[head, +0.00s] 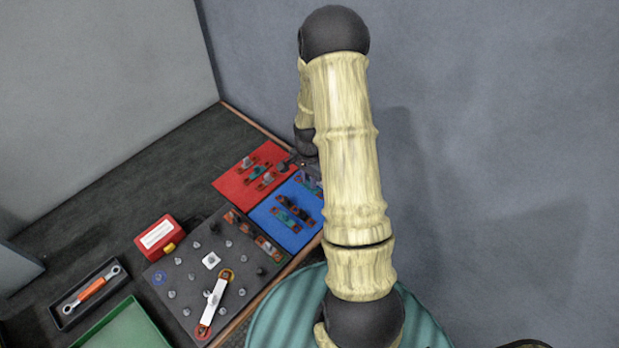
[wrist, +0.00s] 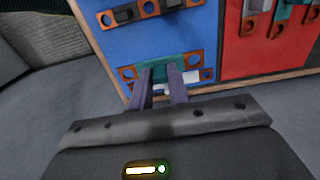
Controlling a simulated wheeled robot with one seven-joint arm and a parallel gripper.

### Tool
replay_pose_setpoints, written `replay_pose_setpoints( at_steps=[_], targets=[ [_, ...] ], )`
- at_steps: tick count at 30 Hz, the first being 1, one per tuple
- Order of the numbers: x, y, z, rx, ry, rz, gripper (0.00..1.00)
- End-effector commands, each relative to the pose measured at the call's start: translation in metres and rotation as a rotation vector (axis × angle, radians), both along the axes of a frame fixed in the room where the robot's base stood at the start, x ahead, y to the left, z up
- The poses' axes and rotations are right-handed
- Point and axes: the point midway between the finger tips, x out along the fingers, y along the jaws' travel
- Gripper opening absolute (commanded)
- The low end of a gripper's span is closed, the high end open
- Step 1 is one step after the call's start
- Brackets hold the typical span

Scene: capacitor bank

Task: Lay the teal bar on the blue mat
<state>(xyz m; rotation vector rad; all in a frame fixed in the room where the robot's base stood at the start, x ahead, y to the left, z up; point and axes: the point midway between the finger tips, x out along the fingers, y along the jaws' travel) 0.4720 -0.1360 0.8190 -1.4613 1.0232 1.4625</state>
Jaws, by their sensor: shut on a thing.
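My gripper (wrist: 160,72) is shut on a teal bar (wrist: 157,68) with copper-coloured, holed ends, seen in the wrist view. The bar is over the blue mat (wrist: 120,42), near its edge; I cannot tell whether it touches the mat. A white-and-copper piece (wrist: 190,77) shows just beside it, partly hidden by the fingers. In the head view the blue mat (head: 268,222) lies beside the red mat, and my arm hides part of it and most of my gripper.
The red mat (head: 232,185) holds several bars. A dark board (head: 190,262) with studs and a white link (head: 212,303) is in front. A red box (head: 160,236), a tray with a wrench (head: 92,288) and a green tray (head: 125,328) stand left. A wall rises behind.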

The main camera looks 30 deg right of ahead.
Motion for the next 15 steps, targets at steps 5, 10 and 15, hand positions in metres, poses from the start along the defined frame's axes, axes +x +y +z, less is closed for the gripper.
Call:
replay_pose_setpoints(
  at_steps=[5,10,15],
  targets=[
    [0.000,0.000,-0.009,0.000,0.000,0.000,0.00],
    [0.000,0.000,-0.016,0.000,0.000,-0.001,0.00],
    [0.000,0.000,-0.023,0.000,0.000,-0.001,0.00]
  ],
)
